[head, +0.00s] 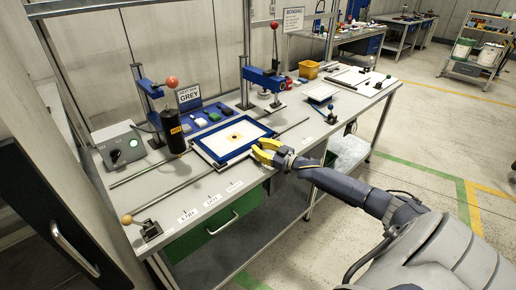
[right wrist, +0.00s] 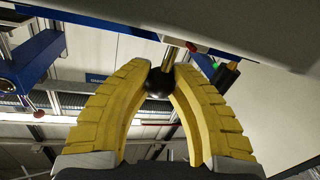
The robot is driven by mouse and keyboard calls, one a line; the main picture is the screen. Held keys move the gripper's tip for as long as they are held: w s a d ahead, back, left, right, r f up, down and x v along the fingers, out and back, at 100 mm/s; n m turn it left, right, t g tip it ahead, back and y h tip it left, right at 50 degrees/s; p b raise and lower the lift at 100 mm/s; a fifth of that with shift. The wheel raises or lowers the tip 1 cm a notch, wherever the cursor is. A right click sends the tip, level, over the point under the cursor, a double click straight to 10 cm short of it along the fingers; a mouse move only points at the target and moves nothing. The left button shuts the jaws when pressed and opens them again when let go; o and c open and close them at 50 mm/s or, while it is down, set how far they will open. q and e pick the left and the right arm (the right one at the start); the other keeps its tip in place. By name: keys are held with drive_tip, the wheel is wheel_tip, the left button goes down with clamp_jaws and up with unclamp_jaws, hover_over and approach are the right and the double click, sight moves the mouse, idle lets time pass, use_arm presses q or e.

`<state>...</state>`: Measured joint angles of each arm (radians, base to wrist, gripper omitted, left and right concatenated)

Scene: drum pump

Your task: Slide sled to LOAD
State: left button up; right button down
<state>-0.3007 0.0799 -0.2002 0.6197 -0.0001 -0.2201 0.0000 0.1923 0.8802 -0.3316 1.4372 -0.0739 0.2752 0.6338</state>
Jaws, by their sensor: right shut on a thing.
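The sled (head: 205,151) is a flat blue-framed plate with a white sheet and a dark-centred orange mark. It sits on two metal rails (head: 165,202) near the middle of the bench. My right gripper (head: 262,150), with yellow fingers, is at the sled's front right side. In the right wrist view, its fingers (right wrist: 163,68) are closed around a black ball knob (right wrist: 159,86) on a metal stem. The fingers hide the knob in the head view. Small white labels (head: 211,201) line the bench's front edge; their words are too small to read surely. My left gripper is out of view.
A press with a red knob (head: 171,82) and black cylinder stands left of the sled; another blue press (head: 264,77) stands behind it to the right. A wooden-knobbed lever (head: 128,219) stands at the front left.

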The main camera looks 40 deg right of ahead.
drive_tip(key=c, duration=1.5)
unclamp_jaws()
drive_tip(key=shift+r, duration=0.3)
drive_tip(key=o, duration=0.5)
drive_tip(key=shift+f, duration=0.15)
drive_tip(key=shift+c, duration=0.2)
drive_tip(key=v, duration=1.2)
